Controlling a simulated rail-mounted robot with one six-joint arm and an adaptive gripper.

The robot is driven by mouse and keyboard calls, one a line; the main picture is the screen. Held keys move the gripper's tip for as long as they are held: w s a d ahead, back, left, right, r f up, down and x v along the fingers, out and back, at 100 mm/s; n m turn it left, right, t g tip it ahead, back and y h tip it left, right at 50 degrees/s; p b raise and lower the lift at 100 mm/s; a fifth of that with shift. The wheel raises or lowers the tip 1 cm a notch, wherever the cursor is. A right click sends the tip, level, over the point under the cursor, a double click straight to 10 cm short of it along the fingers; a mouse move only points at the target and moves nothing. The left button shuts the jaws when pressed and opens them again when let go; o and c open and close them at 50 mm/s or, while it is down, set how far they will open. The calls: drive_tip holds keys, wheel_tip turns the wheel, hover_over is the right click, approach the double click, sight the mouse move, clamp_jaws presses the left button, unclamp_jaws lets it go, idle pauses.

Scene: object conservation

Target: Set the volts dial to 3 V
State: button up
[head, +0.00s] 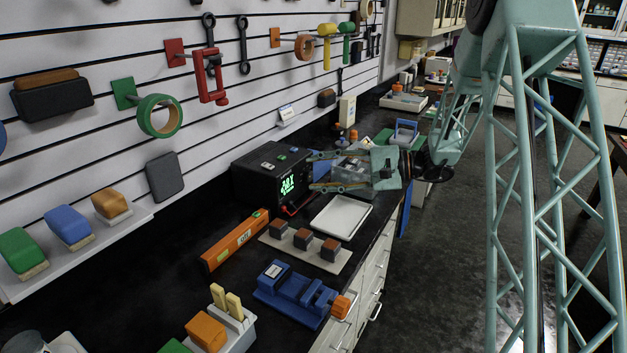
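A black power supply box (258,178) stands on the dark bench against the slatted wall. Its front faces right and carries a lit green display (288,186), whose reading is too small to make out. I cannot pick out the volts dial or its setting; part of the front is close to or behind my gripper. My gripper (318,172) is just right of the box front, with its fingers pointing left towards it. The two fingers are spread apart with nothing visible between them. I cannot tell whether a fingertip touches the box.
A white tray (341,218) lies below my gripper. A board with brown blocks (303,240), an orange level (234,241) and a blue vise (294,290) are in front of the box. A red-tipped lead lies by the box front. Tools hang on the wall.

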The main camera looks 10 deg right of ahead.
sight(310, 177)
drive_tip(key=w+d+f+m+t, duration=0.1)
drive_tip(key=w+d+f+t, duration=0.1)
drive_tip(key=w+d+f, duration=0.1)
drive_tip(key=w+d+f+m+t, duration=0.1)
drive_tip(key=w+d+f+t, duration=0.1)
drive_tip(key=w+d+f, duration=0.2)
drive_tip(key=w+d+f+m+t+h+b, duration=0.1)
drive_tip(key=w+d+f+m+t, duration=0.1)
drive_tip(key=d+f, duration=0.3)
drive_tip(key=shift+w+d+f, duration=0.4)
drive_tip(key=shift+w+f, duration=0.3)
drive_tip(key=shift+w, duration=0.15)
drive_tip(key=shift+w+a, duration=0.1)
drive_tip(key=shift+a, duration=0.05)
drive_tip(key=shift+b+x, duration=0.85)
drive_tip(key=shift+x, duration=5.9)
drive_tip(key=c, duration=0.8)
drive_tip(key=shift+c, duration=0.4)
